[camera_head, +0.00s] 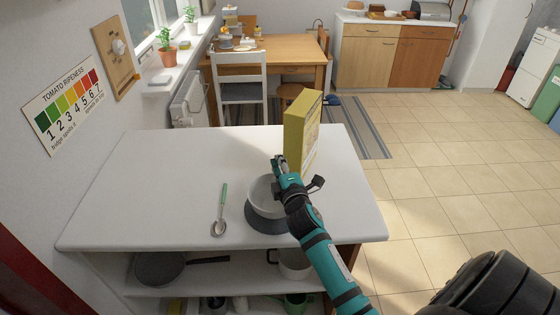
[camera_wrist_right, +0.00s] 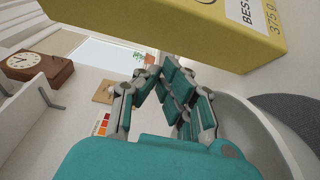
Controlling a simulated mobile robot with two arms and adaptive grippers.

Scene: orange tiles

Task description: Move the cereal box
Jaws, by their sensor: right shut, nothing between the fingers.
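The yellow cereal box (camera_head: 302,132) stands upright on the white counter (camera_head: 160,185), near its far right part. In the right wrist view the box (camera_wrist_right: 200,28) fills the top, its printed end face close to the fingers. My right gripper (camera_head: 278,163) is over the white bowl (camera_head: 264,196), just to the near left of the box. In the right wrist view its fingers (camera_wrist_right: 172,75) are closed together and hold nothing; the box appears apart from them. My left gripper is not in view.
A spoon with a green handle (camera_head: 220,210) lies left of the bowl, which sits on a dark grey plate (camera_head: 268,224). A pan (camera_head: 160,267) is on the shelf below. The counter's left half is clear. A chair (camera_head: 240,85) stands behind.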

